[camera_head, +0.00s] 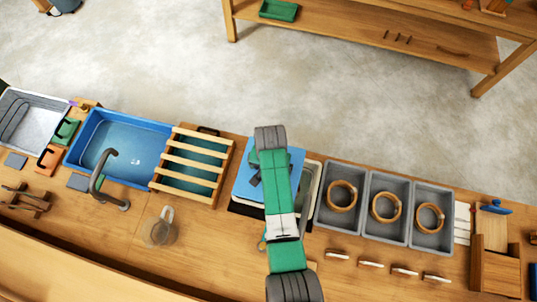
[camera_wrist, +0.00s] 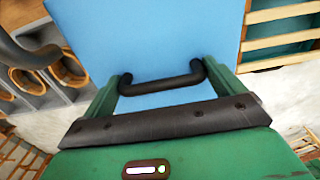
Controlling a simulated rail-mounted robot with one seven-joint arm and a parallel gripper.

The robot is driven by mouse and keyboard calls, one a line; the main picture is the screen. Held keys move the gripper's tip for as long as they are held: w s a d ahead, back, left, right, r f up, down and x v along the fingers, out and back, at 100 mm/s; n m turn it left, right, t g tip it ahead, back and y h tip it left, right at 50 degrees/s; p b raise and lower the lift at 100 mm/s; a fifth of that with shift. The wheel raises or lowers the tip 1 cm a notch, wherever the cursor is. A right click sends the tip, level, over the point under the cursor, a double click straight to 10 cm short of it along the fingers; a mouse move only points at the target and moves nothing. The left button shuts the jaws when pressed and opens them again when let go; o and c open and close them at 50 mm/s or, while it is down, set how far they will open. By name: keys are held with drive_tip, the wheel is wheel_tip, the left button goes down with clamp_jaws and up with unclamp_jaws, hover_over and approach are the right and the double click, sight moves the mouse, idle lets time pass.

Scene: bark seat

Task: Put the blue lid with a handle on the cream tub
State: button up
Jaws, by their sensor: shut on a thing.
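The blue lid (camera_head: 291,164) is a flat panel under the end of my arm in the head view. In the wrist view the lid (camera_wrist: 150,35) fills the upper middle, with its black handle (camera_wrist: 163,86) between the fingers. My gripper (camera_wrist: 168,84) is shut on this handle. The cream tub (camera_head: 314,176) shows only as a pale rim and part of its inside, to the right of the lid in the head view. The lid and my arm hide the rest of the tub. I cannot tell whether the lid touches the tub.
Grey bins (camera_head: 327,220) holding wooden rings stand close on the right. A slatted wooden rack (camera_head: 187,178) and a blue basin (camera_head: 77,145) with a grey tap (camera_head: 97,178) are on the left. A clear jug (camera_head: 161,230) stands at the front left.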

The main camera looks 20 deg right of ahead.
wheel_tip(320, 180, down, 5)
drive_tip(key=b, duration=0.5)
drive_tip(key=shift+f, duration=0.15)
drive_tip(key=shift+f+b, duration=0.35)
drive_tip(key=shift+f, duration=0.3)
drive_tip(key=shift+f, duration=0.55)
drive_tip(key=o, duration=0.7)
wheel_tip(320, 180, up, 7)
drive_tip(key=p, duration=0.6)
drive_tip(key=shift+r+p, duration=0.1)
drive_tip(key=shift+p, duration=0.25)
